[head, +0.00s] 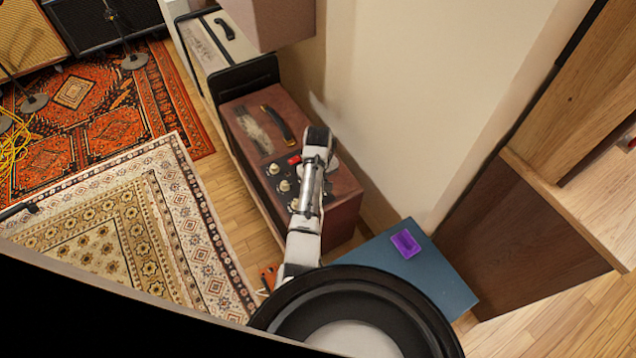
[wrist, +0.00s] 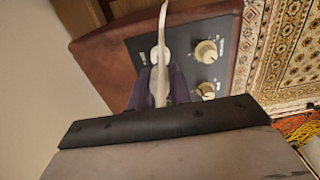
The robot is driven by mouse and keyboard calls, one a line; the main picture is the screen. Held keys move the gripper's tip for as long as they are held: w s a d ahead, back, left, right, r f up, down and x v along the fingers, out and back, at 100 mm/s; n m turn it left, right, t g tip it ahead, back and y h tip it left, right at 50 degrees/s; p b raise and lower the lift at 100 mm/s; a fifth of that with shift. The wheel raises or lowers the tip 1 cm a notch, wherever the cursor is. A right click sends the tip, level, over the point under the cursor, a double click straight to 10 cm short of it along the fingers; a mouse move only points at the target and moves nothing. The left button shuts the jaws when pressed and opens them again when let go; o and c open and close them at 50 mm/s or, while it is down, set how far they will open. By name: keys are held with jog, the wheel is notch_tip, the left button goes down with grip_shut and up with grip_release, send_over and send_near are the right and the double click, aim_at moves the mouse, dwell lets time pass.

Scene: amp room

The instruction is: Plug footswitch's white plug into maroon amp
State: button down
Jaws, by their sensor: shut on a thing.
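The maroon amp (head: 250,110) stands against the wall in the head view, with a black handle on top and a dark panel of cream knobs. In the wrist view its dark panel (wrist: 222,72) and knobs are close in front of my gripper (wrist: 158,78). My gripper's dark fingers are shut on the white plug (wrist: 159,90), and a white cable (wrist: 163,22) runs up from it past the panel. I cannot tell whether the plug's tip is in a socket. In the head view my arm reaches over the amp and hides the gripper's fingertips. I cannot make out the footswitch for sure.
A blue surface (head: 420,265) with a purple tray (head: 405,242) is right of my arm. A cream amp (head: 215,45) stands behind the maroon one. An orange object (head: 268,277) lies on the floor. Patterned rugs (head: 130,215) cover the left floor; the wall is close at right.

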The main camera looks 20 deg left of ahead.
jog(key=shift+f+b, duration=0.75)
jog(key=shift+f, duration=1)
dwell(0.8)
jog(key=c, duration=1.2)
grip_release()
jog(key=shift+r, duration=0.15)
notch_tip(320, 180, up, 14)
jog(key=shift+f+p, duration=0.15)
jog(key=shift+p, duration=0.3)
jog(key=shift+f, duration=0.1)
